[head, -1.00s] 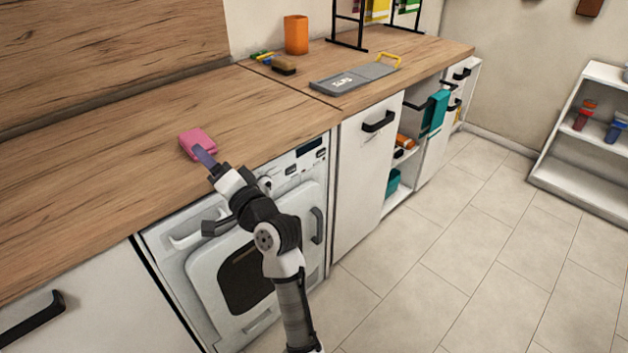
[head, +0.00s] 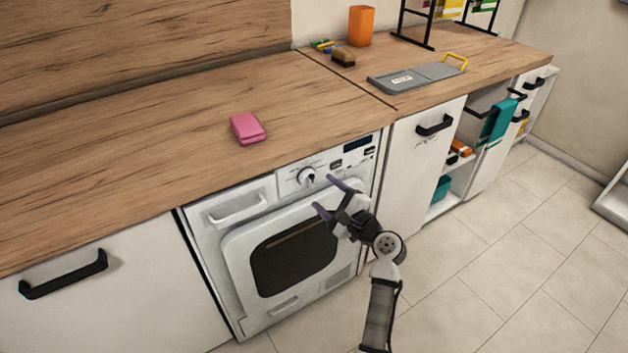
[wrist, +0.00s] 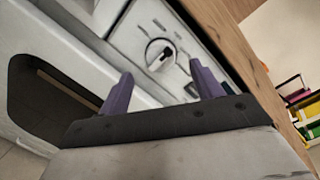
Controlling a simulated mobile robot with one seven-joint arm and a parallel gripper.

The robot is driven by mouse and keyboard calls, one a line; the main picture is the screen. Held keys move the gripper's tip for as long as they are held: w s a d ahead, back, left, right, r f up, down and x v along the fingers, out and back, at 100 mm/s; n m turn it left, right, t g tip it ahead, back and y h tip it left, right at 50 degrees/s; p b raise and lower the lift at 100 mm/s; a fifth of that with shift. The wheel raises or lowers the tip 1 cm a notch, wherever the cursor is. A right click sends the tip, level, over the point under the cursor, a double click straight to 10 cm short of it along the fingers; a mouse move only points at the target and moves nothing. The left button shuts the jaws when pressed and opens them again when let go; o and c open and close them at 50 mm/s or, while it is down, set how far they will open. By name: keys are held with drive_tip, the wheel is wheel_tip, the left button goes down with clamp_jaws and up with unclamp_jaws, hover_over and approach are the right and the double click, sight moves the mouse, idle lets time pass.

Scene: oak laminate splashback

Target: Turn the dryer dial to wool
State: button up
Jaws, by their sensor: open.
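The white dryer (head: 224,270) stands under the counter with its dark door window facing out. Its round dial (head: 307,176) is on the upper control panel. The dial (wrist: 160,54) also shows in the wrist view, with a dark mark on its face, ahead of and between the fingers. Printed labels around it are too small to read. My gripper (head: 327,196) is open and empty, in front of the dryer, a little below and right of the dial. Its purple fingers (wrist: 160,90) are apart from the dial.
A pink cloth-like block (head: 247,128) lies on the wooden counter (head: 150,150) above the dryer. A black handle (head: 434,125) sticks out from the cabinet to the right. A grey board (head: 405,78) and an orange cup (head: 361,26) are further back. The floor in front is free.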

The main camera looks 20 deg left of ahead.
sight(313, 183)
drive_tip(key=x, duration=0.5)
drive_tip(key=shift+w+a+p, duration=0.15)
drive_tip(key=shift+a+p, duration=0.2)
drive_tip(key=c, duration=1)
